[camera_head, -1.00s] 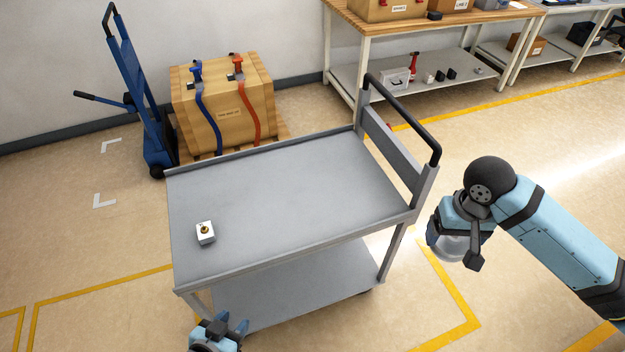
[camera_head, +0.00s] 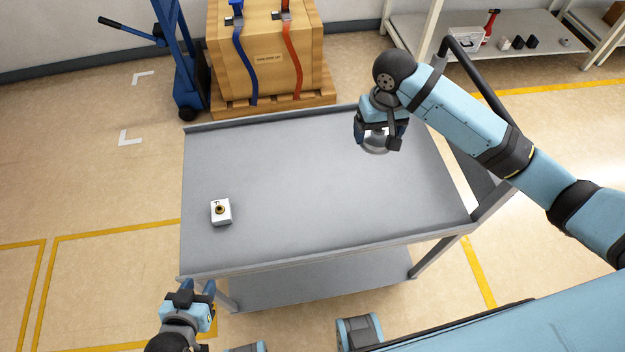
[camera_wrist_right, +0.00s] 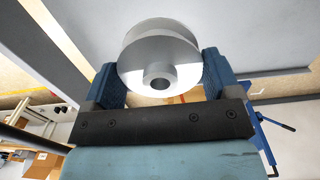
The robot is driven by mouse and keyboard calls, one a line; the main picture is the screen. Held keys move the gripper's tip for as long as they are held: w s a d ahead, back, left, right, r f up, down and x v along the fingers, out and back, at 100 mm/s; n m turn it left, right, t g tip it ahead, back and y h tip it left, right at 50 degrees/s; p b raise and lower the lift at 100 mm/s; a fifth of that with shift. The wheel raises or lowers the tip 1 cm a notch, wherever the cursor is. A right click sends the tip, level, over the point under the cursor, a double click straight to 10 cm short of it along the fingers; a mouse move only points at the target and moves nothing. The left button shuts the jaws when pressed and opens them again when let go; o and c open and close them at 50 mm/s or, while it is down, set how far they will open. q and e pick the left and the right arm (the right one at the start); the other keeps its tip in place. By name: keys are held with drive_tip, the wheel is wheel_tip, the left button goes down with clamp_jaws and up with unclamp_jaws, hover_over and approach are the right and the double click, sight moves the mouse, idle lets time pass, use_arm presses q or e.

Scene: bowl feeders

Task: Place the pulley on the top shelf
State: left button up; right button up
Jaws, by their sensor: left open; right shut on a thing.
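The pulley (camera_head: 377,143) is a shiny silver grooved wheel with a central hub. My right gripper (camera_head: 380,132) is shut on it and holds it over the back right part of the cart's grey top shelf (camera_head: 300,185). In the right wrist view the pulley (camera_wrist_right: 158,55) sits between the two blue fingers of the right gripper (camera_wrist_right: 160,75). Whether the pulley touches the shelf is hard to tell; it appears above it. My left gripper (camera_head: 197,290) is open and empty near the shelf's front left corner.
A small white block with a brass fitting (camera_head: 221,211) stands on the shelf's left side. The middle of the shelf is clear. A black handle (camera_head: 485,75) rises at the right end. A strapped crate (camera_head: 265,55) and a blue hand truck (camera_head: 180,60) stand behind.

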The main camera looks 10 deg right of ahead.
drive_tip(key=f, duration=0.1)
drive_tip(key=w+f, duration=0.1)
drive_tip(key=shift+w+d+f+b, duration=0.1)
drive_tip(key=shift+w+f+b, duration=0.15)
drive_tip(key=shift+f+b, duration=0.15)
hover_over(362, 185)
wheel_tip(362, 185, down, 14)
drive_tip(key=shift+s+r+b, duration=0.1)
drive_tip(key=shift+r+b, duration=0.1)
drive_tip(key=shift+b, duration=0.15)
drive_tip(key=shift+f, duration=2.7)
drive_tip(key=o, duration=0.8)
drive_tip(key=shift+f, duration=0.15)
drive_tip(key=shift+o, duration=0.2)
